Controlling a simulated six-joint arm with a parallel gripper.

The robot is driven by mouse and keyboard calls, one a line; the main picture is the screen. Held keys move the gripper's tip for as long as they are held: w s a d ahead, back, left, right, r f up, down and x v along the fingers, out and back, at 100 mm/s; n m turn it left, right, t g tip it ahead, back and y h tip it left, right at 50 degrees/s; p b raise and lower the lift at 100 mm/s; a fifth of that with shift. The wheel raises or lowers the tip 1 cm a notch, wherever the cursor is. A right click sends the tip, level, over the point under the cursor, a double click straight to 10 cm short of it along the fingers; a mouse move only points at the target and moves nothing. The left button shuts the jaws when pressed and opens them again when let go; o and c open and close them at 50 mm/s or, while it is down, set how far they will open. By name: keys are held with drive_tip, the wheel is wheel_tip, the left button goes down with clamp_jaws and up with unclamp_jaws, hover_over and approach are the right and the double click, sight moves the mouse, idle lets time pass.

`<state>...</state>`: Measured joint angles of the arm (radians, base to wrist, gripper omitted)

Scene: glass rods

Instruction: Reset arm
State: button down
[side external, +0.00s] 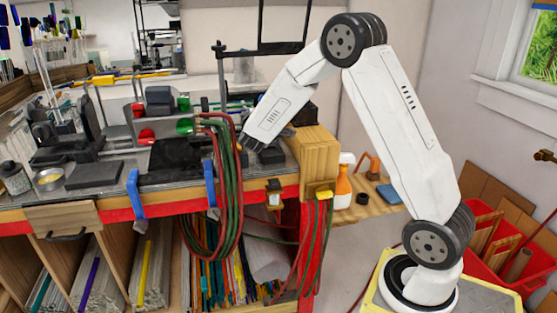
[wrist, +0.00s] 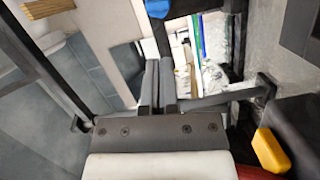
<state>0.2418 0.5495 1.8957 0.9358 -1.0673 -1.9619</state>
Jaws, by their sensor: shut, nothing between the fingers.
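My arm is white and bends over at its elbow, reaching down toward the workbench (side external: 105,185). My gripper (side external: 268,145) is low at the bench's right part, just left of a wooden block (side external: 315,158), and partly hidden in the side view by the white forearm. In the wrist view my gripper (wrist: 159,68) shows two dark fingers side by side, shut with nothing between them. Whether the gripper touches the bench I cannot tell.
Red and green hoses (side external: 228,190) hang over the bench front near my gripper. Blue clamps (side external: 136,193) grip the bench edge. A spray bottle (side external: 343,182) stands on a small shelf right of the bench. Red bins (side external: 488,240) sit on the floor at right.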

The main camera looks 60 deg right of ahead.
drive_tip(key=a+f+t+y, duration=0.1)
drive_tip(key=a+y, duration=0.1)
drive_tip(key=a, duration=0.1)
drive_tip(key=a+f+t+y, duration=0.1)
drive_tip(key=a+y, duration=0.1)
drive_tip(key=a, duration=0.1)
drive_tip(key=a+y, duration=0.2)
drive_tip(key=a, duration=0.1)
drive_tip(key=shift+w+f+t, duration=0.3)
drive_tip(key=shift+f+t, duration=0.1)
drive_tip(key=s+a+f+m+g+y, duration=0.2)
drive_tip(key=s+a+f+g+y, duration=0.45)
drive_tip(key=s+a, duration=0.65)
drive_tip(key=s+a+f+m+g+y, duration=0.1)
drive_tip(key=s+f, duration=0.1)
drive_tip(key=s, duration=0.3)
drive_tip(key=s+a+f+m+g+y, duration=0.1)
drive_tip(key=s+a, duration=0.1)
drive_tip(key=s, duration=0.3)
drive_tip(key=shift+s+a+f+m+g, duration=0.25)
drive_tip(key=shift+s+f+m+g, duration=0.05)
drive_tip(key=shift+f+g, duration=0.1)
